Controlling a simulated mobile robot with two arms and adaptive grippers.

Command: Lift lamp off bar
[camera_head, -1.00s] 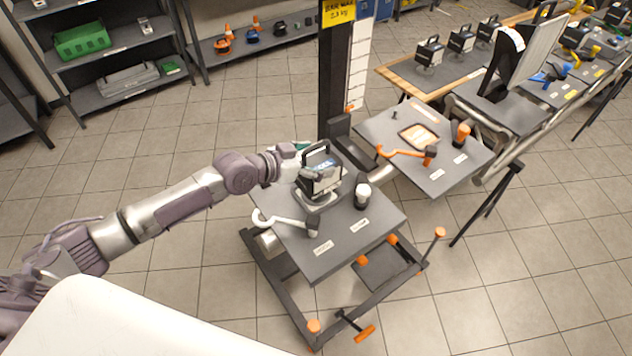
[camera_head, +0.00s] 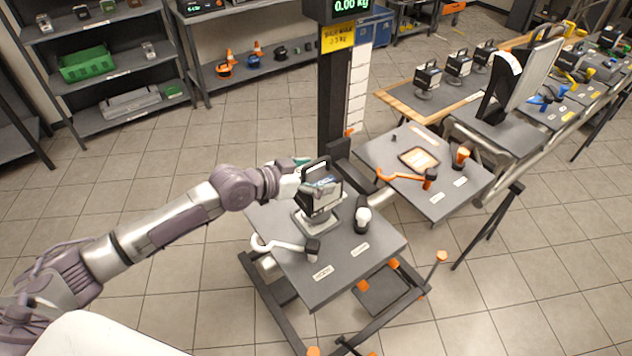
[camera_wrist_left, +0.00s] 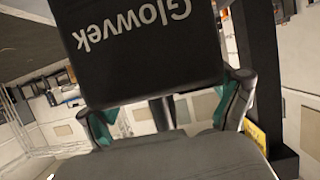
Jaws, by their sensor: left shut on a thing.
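The lamp (camera_head: 326,195) is a black block-shaped unit with a looped handle on top. It is upright over a grey base plate (camera_head: 301,222) on the grey table (camera_head: 375,243); I cannot tell whether it touches the plate. My left gripper (camera_head: 307,181) reaches it from the left and is shut on its body. In the left wrist view the lamp's black face (camera_wrist_left: 140,65) shows the upside-down word "Glowvek". The teal-padded fingertips (camera_wrist_left: 168,118) flank its edges. The bar is not clearly identifiable. My right gripper is not in view.
A white-topped black item (camera_head: 362,217) stands close right of the lamp. A white hook-shaped tool (camera_head: 282,245) lies in front. A dark column (camera_head: 334,105) with a scale display rises behind. A second table (camera_head: 440,205) holds orange tools.

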